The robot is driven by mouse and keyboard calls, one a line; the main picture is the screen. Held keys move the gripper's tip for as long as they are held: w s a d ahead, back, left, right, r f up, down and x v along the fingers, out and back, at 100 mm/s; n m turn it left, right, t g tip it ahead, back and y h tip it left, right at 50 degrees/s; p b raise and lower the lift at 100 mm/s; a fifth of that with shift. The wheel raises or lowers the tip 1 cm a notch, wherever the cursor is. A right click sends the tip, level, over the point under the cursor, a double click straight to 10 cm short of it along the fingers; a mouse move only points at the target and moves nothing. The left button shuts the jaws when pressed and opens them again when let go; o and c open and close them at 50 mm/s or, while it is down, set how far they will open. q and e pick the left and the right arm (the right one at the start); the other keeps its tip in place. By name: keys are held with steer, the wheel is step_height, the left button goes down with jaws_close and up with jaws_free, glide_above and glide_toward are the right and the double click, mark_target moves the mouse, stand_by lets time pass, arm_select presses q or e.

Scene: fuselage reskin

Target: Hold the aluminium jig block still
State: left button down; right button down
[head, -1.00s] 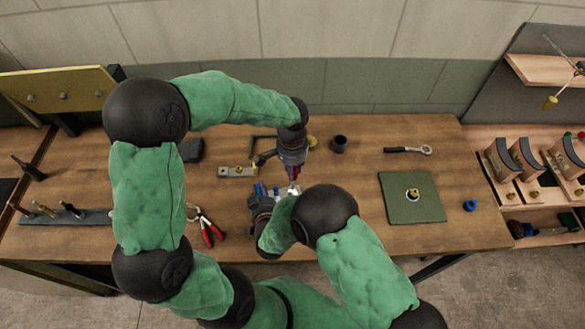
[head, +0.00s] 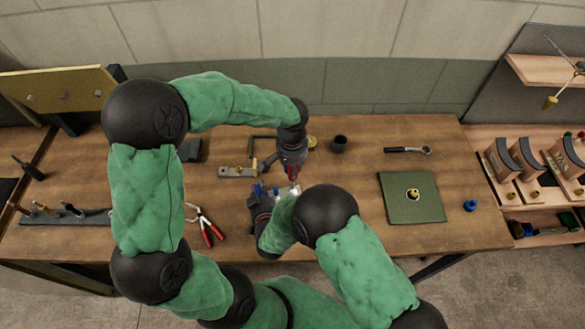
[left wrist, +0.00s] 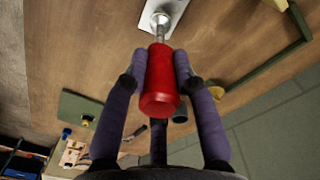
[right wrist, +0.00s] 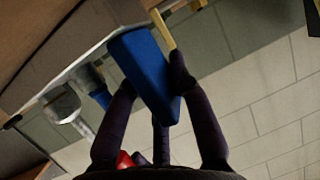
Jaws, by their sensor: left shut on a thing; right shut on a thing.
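The aluminium jig block looks like the pale metal piece (head: 293,189) near the table's front middle. Its pale edge shows in the right wrist view (right wrist: 62,82), and a pale metal face shows at the top of the left wrist view (left wrist: 150,18). My right gripper (right wrist: 150,85) is shut on a blue block-shaped part (right wrist: 142,62) at that metal piece; whether they are joined I cannot tell. My left gripper (left wrist: 160,72) is shut on a red handle (left wrist: 160,82). Its metal shaft meets a round fitting on the pale metal face. In the head view, my forearm partly hides the piece.
Red-handled pliers (head: 207,226) lie left of the work spot. A small metal bar (head: 236,171), a dark cup (head: 339,144) and a ratchet (head: 407,150) lie behind it. A green mat (head: 430,196) is at right, beside a blue ring (head: 470,206). Bare wood lies between.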

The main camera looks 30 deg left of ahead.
arm_select(q)
steer(key=shift+r, duration=0.15)
arm_select(e)
steer(key=shift+r, duration=0.1)
arm_select(q)
steer(key=shift+r, duration=0.8)
steer(key=shift+r, duration=2.5)
arm_select(e)
steer(key=c, duration=1)
jaws_free()
steer(key=shift+c, duration=0.2)
steer(key=v, duration=0.7)
steer(key=shift+s, duration=0.1)
steer(key=shift+s+d, duration=0.1)
steer(key=shift+d, duration=0.05)
